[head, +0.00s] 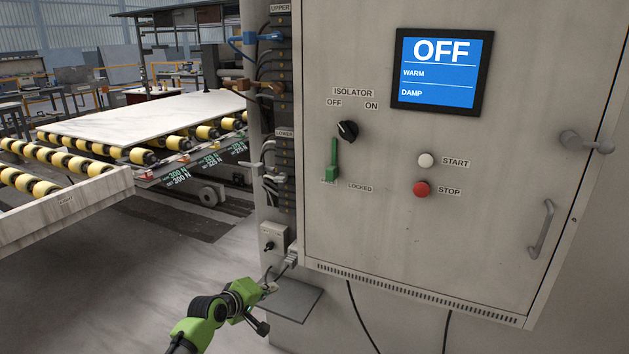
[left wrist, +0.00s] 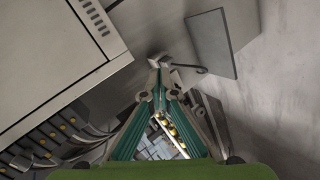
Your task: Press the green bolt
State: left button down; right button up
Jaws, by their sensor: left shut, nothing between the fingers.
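The green bolt (head: 334,158) is an upright green bar on the cabinet door, just below the black isolator knob (head: 347,131). Its lower end is over a partly covered label, left of the label "LOCKED". My left gripper (head: 269,288) is low, below the cabinet's lower left corner and well below the bolt, not touching it. In the left wrist view its fingers (left wrist: 158,62) come together at the tips, with nothing between them. The bolt does not show in that view. My right gripper is not in view.
The cabinet door has a screen (head: 440,72) reading "OFF", a white start button (head: 426,160), a red stop button (head: 421,188) and a handle (head: 541,229). A grey plate (head: 290,299) juts out beside my left gripper. Cables and connectors (head: 283,130) line the cabinet's left side.

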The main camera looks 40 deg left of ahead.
pick_arm(q)
jog(key=d+r+n+t+h, duration=0.1)
jog(key=r+t, duration=0.2)
jog(key=r, duration=1.3)
jog(key=d+r+t+h+b, duration=0.1)
jog(key=d+r+t, duration=0.1)
jog(key=r, duration=1.5)
jog(key=shift+d+r+n+t+h, duration=0.2)
jog(key=shift+r+n+t+h, duration=0.05)
jog(key=shift+n+t+h, duration=0.15)
jog(key=p, duration=0.3)
send_near(315, 175)
jog(key=w+r, duration=0.2)
jog(key=w, duration=0.3)
jog(key=shift+a+r, duration=0.15)
jog(key=shift+r, duration=0.25)
jog(key=d+p, duration=0.1)
jog(key=d, duration=0.1)
jog(key=shift+w+d+f+p, duration=0.1)
jog(key=shift+w+d+p, duration=0.05)
jog(key=shift+d+p, duration=0.25)
jog(key=shift+w+d+f, duration=0.1)
jog(key=shift+d, duration=0.5)
